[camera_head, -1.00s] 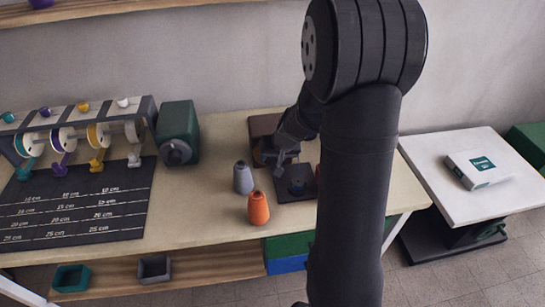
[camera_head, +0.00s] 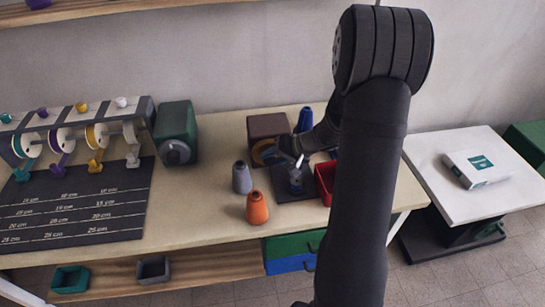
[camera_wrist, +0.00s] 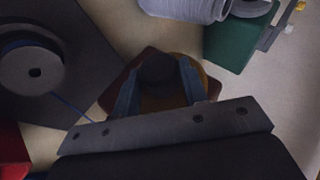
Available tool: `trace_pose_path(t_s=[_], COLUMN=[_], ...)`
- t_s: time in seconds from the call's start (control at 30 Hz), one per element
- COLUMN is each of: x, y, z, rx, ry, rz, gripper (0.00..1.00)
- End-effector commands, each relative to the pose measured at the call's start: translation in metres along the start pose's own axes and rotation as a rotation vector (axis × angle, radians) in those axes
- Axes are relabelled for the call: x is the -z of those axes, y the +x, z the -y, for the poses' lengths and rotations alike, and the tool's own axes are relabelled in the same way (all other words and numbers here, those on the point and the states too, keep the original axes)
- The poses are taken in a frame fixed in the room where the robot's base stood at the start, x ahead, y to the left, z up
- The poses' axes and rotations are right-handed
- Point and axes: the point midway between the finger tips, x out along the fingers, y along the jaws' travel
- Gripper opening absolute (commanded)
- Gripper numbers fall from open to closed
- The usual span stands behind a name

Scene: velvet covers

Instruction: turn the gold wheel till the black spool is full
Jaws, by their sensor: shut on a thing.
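The gold wheel (camera_head: 262,151) stands on the front of a brown box on the bench, partly hidden by my gripper (camera_head: 290,152). In the wrist view, my gripper (camera_wrist: 160,92) is shut around the wheel's dark knob (camera_wrist: 158,70), with the gold wheel (camera_wrist: 178,101) behind the fingers. The black spool (camera_wrist: 32,72) lies on a dark base at the left of the wrist view. Blue thread shows under its top flange and runs off to the lower right. How full it is cannot be told. In the head view, the spool (camera_head: 296,184) is small and indistinct.
A grey cone (camera_head: 242,178) and an orange cone (camera_head: 257,208) stand left of the dark base. A blue cone (camera_head: 305,120) stands behind, and a red bin (camera_head: 325,180) to the right. A green machine (camera_head: 176,133) and thread rack are further left.

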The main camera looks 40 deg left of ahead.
Motion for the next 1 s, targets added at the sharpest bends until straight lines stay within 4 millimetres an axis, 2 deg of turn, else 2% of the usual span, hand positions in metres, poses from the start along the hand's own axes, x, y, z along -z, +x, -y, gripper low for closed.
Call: trace_pose_path(t_s=[0.5, 1.0], x=[-0.0012, -0.0014], y=[0.0018, 0.0024], z=[-0.0079, -0.0086], rx=[0.380, 0.498], ry=[0.160, 0.207], rz=[0.002, 0.002], gripper=[0.17, 0.17])
